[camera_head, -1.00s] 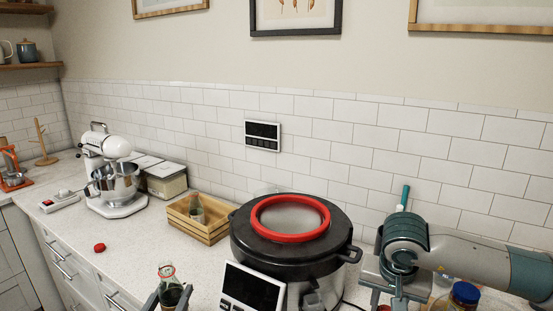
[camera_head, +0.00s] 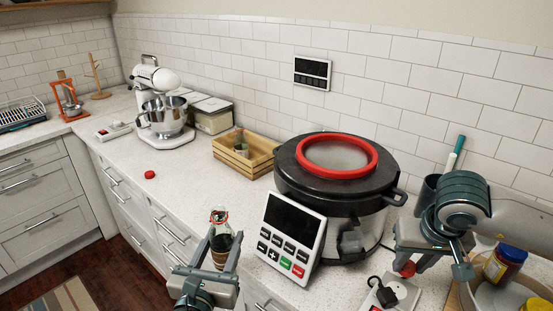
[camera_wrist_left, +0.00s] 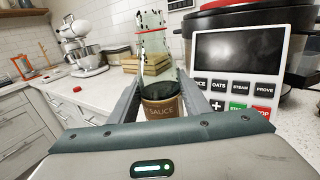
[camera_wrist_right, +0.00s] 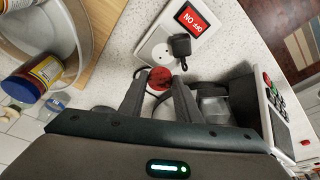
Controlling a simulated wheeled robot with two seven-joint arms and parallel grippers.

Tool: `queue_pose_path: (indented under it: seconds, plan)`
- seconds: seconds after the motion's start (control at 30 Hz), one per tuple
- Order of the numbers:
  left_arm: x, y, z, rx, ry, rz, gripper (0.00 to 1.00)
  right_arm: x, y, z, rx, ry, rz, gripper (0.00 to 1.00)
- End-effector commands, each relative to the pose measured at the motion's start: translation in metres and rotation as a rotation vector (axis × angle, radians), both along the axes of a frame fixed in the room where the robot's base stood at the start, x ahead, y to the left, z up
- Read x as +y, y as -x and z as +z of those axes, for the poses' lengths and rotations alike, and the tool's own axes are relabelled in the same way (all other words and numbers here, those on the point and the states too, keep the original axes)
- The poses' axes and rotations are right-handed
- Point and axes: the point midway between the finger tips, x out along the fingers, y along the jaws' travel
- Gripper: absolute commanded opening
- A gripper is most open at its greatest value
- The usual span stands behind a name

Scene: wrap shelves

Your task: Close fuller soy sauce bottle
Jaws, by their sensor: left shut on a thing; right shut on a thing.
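My left gripper (camera_head: 222,248) is shut on an upright glass soy sauce bottle (camera_head: 222,236) with dark sauce inside, at the front edge of the counter. A red ring circles its neck, and no cap shows on top. The bottle's label and clear neck show in the left wrist view (camera_wrist_left: 158,103). My right gripper (camera_head: 408,262) is shut on a red cap (camera_wrist_right: 160,79), right of the cooker and apart from the bottle. Another red cap (camera_head: 150,174) lies on the counter at left. A second bottle (camera_head: 240,146) stands in the wooden crate (camera_head: 262,163); its fill is hard to tell.
A large black cooker (camera_head: 290,185) with a red ring and a control panel (camera_head: 288,238) stands between my grippers. A white socket block (camera_head: 398,290) and a jar (camera_head: 504,262) are at right. A stand mixer (camera_head: 160,100) is at back left. The left counter is mostly clear.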

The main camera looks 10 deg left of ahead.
Motion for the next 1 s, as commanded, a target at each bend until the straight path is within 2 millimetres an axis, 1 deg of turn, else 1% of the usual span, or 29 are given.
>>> queue_pose_path:
  seconds: [0.27, 0.47, 0.67, 1.0]
  plan:
    - [-0.006, 0.001, 0.002, -0.004, -0.002, -0.029, 0.0, 0.0, 0.0, 0.0, 0.0, 0.0, -0.001, 0.1]
    - [-0.022, 0.003, 0.003, -0.005, -0.004, -0.103, 0.0, 0.0, 0.0, 0.0, 0.0, 0.0, -0.001, 0.1]
    - [-0.048, 0.008, 0.004, -0.005, -0.004, -0.225, 0.0, 0.0, 0.0, 0.0, 0.0, 0.0, -0.001, 0.1]
    - [-0.097, 0.017, 0.006, -0.003, -0.004, -0.454, 0.0, 0.0, 0.0, 0.0, 0.0, 0.0, -0.001, 0.1]
